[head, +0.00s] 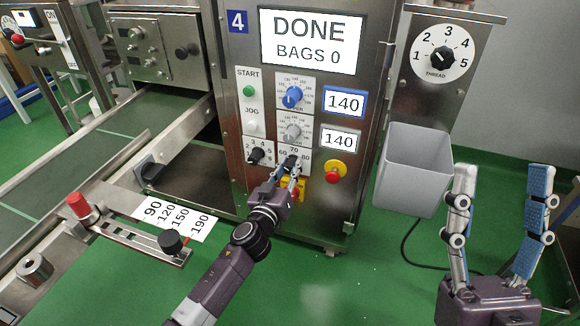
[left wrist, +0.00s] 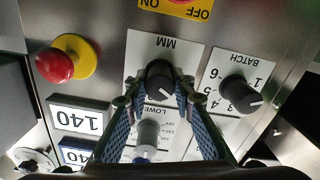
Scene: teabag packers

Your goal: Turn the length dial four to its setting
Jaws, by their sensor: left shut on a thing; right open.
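The length dial (head: 290,161) is a black knob low on the front panel of machine 4, with 60, 70 and 80 printed around it. In the left wrist view the same knob (left wrist: 160,78) sits under an upside-down MM label. My left gripper (head: 287,175) reaches it from below, and its two fingers (left wrist: 160,92) are shut on the knob's sides. The fingers hide part of the scale, so I cannot tell the exact setting. My right gripper (head: 502,178) is open and empty at the right, away from the panel.
A black batch knob (head: 256,155) is close left of the dial. A grey knob (head: 293,132) and a blue knob (head: 292,97) are above it. A red stop button (head: 334,172) is to its right. A grey bin (head: 412,170) hangs further right. A yellow ON/OFF switch (left wrist: 185,8) is below the dial.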

